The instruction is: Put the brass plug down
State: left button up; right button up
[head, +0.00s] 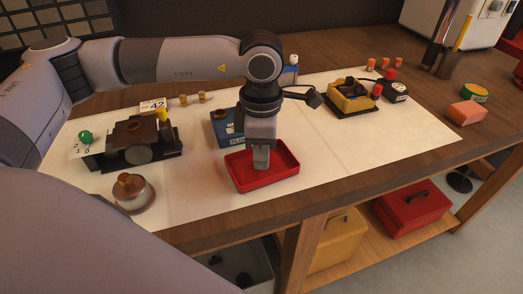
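My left gripper (261,158) points straight down into a shallow red tray (289,179) on the white mat. Its fingertips are low over the tray floor. The fingers look like one narrow block from here, so I cannot see whether they are apart or hold anything. No brass plug shows at the fingertips; one there would be hidden. Two small brass-coloured pieces, one (183,99) left of the other (202,96), stand on the mat near a card marked 42 (152,105). My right gripper is not in view.
A blue box (223,128) stands just behind the red tray. A dark block assembly (135,147) and a round brown-topped pot (132,192) are at the left. A yellow-and-black unit (352,97) is at the right. The mat right of the tray is clear.

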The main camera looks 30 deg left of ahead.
pick_arm(q)
jog(key=o, duration=0.3)
jog(key=shift+r, duration=0.15)
notch_tip(320, 180, up, 12)
jog(key=b, duration=0.1)
dwell(0.3)
dwell(0.5)
